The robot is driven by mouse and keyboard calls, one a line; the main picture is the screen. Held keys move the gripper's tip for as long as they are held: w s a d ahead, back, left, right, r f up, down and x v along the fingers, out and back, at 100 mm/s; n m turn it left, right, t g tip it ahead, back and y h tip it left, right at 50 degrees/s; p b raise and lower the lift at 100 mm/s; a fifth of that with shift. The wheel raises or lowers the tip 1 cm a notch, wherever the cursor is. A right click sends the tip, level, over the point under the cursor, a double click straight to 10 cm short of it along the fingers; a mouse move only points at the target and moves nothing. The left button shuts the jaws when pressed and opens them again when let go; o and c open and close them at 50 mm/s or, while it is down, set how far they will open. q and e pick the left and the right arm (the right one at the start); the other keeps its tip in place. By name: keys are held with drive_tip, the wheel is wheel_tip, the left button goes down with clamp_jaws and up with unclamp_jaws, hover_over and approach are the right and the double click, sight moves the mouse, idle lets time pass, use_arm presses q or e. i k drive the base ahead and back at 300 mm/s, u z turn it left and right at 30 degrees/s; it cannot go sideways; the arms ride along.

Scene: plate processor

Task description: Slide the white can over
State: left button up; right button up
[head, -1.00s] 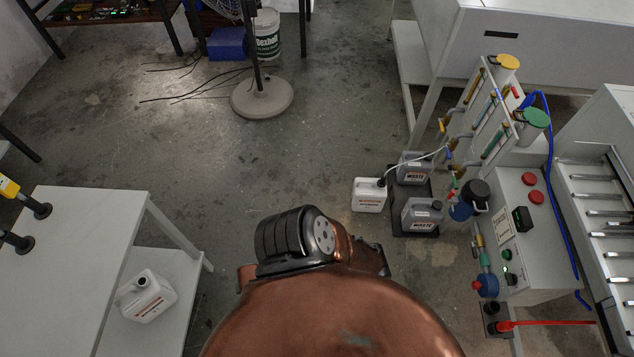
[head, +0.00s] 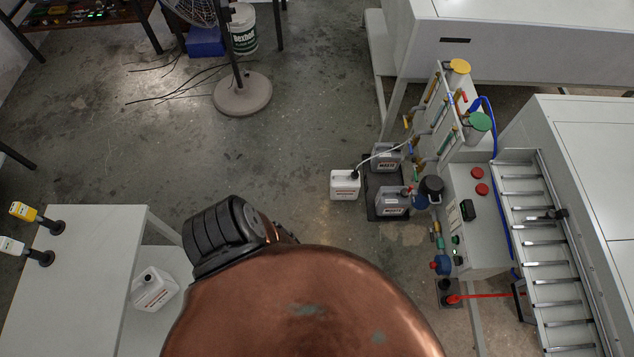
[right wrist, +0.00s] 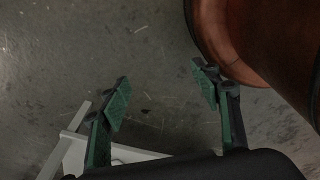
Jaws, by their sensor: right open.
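One white can (head: 345,185) stands upright on the floor right of centre in the head view, with a thin pale tube at its cap. It is beside a black tray (head: 384,213) that bears grey cans marked waste. A second white can (head: 155,289) with a dark cap or opening is on the low shelf of the white table at the left. My right gripper (right wrist: 162,80) is open and empty in the right wrist view, above the floor, with green-padded fingers apart. It is clear of both cans. My left gripper is not in view.
A grey control unit (head: 480,220) with bottles and tubes stands right of the floor can, beside a roller conveyor (head: 545,240). A fan base (head: 242,94) stands on the floor at the back. The white table (head: 75,260) is at the left. Open floor lies between.

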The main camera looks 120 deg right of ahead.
sight(342, 186)
drive_tip(key=u, duration=0.7)
drive_tip(key=i, duration=0.15)
drive_tip(key=z, duration=5.15)
